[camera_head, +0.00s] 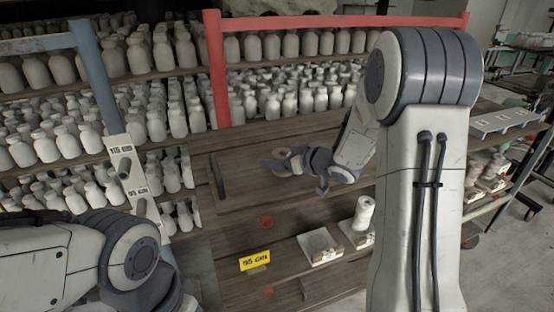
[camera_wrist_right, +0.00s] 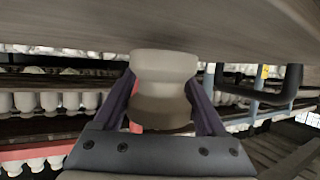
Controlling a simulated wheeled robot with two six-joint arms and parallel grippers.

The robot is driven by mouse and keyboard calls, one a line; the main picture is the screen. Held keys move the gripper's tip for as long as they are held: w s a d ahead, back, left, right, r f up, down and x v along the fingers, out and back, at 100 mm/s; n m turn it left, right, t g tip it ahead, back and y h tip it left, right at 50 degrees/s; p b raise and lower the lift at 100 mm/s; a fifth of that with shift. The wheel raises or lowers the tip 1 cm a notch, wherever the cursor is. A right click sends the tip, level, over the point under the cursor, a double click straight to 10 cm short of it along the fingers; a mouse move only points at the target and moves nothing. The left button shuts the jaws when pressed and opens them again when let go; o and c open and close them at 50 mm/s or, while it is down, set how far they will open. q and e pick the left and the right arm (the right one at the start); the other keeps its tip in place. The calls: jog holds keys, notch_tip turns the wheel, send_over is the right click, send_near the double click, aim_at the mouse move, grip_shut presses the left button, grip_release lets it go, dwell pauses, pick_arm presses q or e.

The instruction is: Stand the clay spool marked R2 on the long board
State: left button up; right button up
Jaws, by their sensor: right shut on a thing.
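My right gripper (camera_head: 272,163) is shut on a pale clay spool, seen between its two purple fingers in the right wrist view (camera_wrist_right: 163,82). The spool has a narrowed waist and wider ends. In the head view it is small and partly hidden by the gripper, in front of brown wooden boards (camera_head: 310,133). No R2 mark is legible, and I cannot tell which board is the long one or whether the spool touches wood. Another pale spool (camera_head: 363,213) stands at the lower right. My left gripper is out of view; only its arm shows at lower left.
Shelves packed with pale bottles (camera_head: 180,120) fill the back and left. A red frame (camera_head: 217,70) and a blue post (camera_head: 90,70) stand there. A white block (camera_head: 320,247) and a yellow 95 cm label (camera_head: 254,260) are lower down. A wooden surface (camera_wrist_right: 200,22) hangs close above the spool.

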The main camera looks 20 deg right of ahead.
jog(key=shift+f, duration=0.35)
jog(key=shift+f, duration=0.15)
jog(key=o, duration=1.6)
jog(key=shift+s+d+r, duration=0.15)
jog(key=shift+r, duration=0.05)
jog(key=b+v, duration=0.1)
jog(key=v, duration=1)
jog(key=shift+s, duration=0.35)
